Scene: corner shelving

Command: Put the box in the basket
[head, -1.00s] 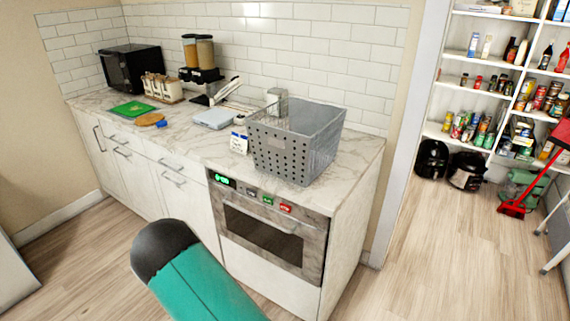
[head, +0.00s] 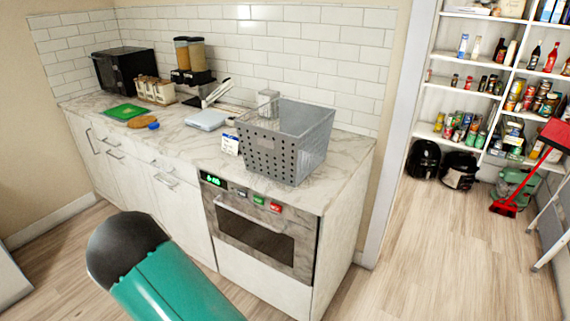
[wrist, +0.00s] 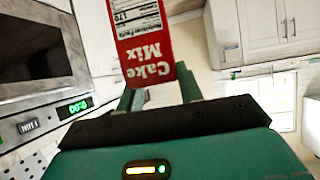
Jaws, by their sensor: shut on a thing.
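The box is a red cake mix carton (wrist: 145,45) with a white nutrition label, upside down in the wrist view. My gripper (wrist: 161,88) is shut on its near end, with a green finger on either side. The basket (head: 290,150) is a grey, perforated, open-topped bin on the marble counter above the oven in the head view. A light perforated surface at the lower left of the wrist view may be part of it. The head view shows only my teal arm, not my gripper or the box.
The marble counter (head: 185,133) also bears a small white-and-blue packet (head: 230,145) beside the basket, a metal canister (head: 268,103) behind it, and a green board (head: 125,112). The oven (head: 258,230) is below. Pantry shelves stand at right.

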